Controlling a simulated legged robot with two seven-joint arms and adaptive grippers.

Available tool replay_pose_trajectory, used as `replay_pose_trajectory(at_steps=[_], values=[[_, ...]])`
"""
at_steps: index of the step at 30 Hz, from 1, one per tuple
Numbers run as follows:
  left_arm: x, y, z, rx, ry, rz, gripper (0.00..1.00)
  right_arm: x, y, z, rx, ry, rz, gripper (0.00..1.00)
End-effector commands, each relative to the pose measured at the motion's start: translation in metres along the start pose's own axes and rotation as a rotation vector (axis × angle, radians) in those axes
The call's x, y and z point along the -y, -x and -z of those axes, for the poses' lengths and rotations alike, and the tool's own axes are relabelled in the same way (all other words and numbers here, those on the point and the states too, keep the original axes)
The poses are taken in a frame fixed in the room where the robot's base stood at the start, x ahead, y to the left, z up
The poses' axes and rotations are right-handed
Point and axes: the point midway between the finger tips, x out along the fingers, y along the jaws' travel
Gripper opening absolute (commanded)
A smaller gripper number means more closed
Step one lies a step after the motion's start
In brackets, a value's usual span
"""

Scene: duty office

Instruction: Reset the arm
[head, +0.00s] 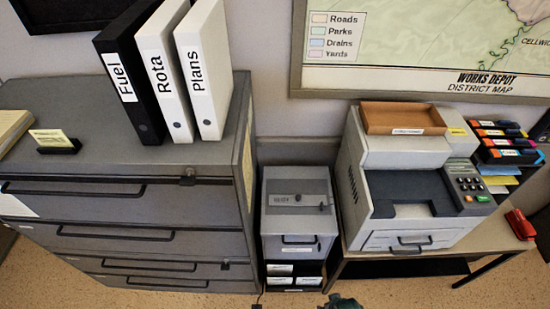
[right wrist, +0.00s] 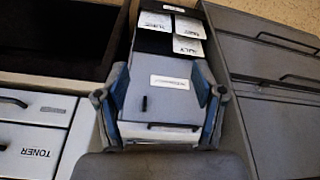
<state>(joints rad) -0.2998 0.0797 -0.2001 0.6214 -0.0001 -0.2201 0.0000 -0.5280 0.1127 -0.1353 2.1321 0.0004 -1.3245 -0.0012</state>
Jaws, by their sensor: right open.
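My right gripper (right wrist: 161,80) shows in the right wrist view with its two blue-and-grey fingers spread wide. Nothing is held between them. Behind the gap is the grey small cabinet (right wrist: 165,102), with a label, a dark knob and a handle; I cannot tell how far it is from the fingertips. The same cabinet (head: 298,222) stands on the floor in the head view, between the drawer cabinet and the printer table. A small dark greenish part at the bottom edge of the head view may be my own. My left gripper is not in view.
A grey drawer cabinet (head: 150,217) on the left bears the Fuel (head: 130,85), Rota (head: 165,85) and Plans (head: 205,90) binders. A printer (head: 405,170) with a brown tray (head: 403,117) stands on a table to the right. A red stapler (head: 519,224) lies by its edge. Floor shows in front.

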Motion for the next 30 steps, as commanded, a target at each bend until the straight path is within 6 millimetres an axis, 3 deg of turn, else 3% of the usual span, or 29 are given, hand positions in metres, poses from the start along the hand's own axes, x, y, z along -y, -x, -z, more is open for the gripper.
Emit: replay_pose_trajectory(at_steps=[5, 8, 12, 16, 21, 24, 30], values=[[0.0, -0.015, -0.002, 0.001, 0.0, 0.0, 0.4, 0.004, -0.08, -0.029, 0.035, 0.004, 0.005, 0.69], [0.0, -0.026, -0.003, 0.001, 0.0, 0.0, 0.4, 0.006, -0.138, -0.059, 0.059, 0.007, 0.008, 0.69], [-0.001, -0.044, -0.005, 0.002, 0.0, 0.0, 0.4, 0.011, -0.223, -0.124, 0.1, 0.015, 0.012, 0.69], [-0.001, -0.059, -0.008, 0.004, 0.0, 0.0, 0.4, 0.013, -0.281, -0.194, 0.134, 0.023, 0.016, 0.69], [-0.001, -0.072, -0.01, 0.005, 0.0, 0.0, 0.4, 0.014, -0.318, -0.27, 0.167, 0.032, 0.019, 0.69], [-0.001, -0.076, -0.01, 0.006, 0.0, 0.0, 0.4, 0.014, -0.325, -0.296, 0.176, 0.035, 0.02, 0.69], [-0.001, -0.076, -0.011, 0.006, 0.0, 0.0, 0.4, 0.014, -0.326, -0.312, 0.181, 0.037, 0.02, 0.69]])
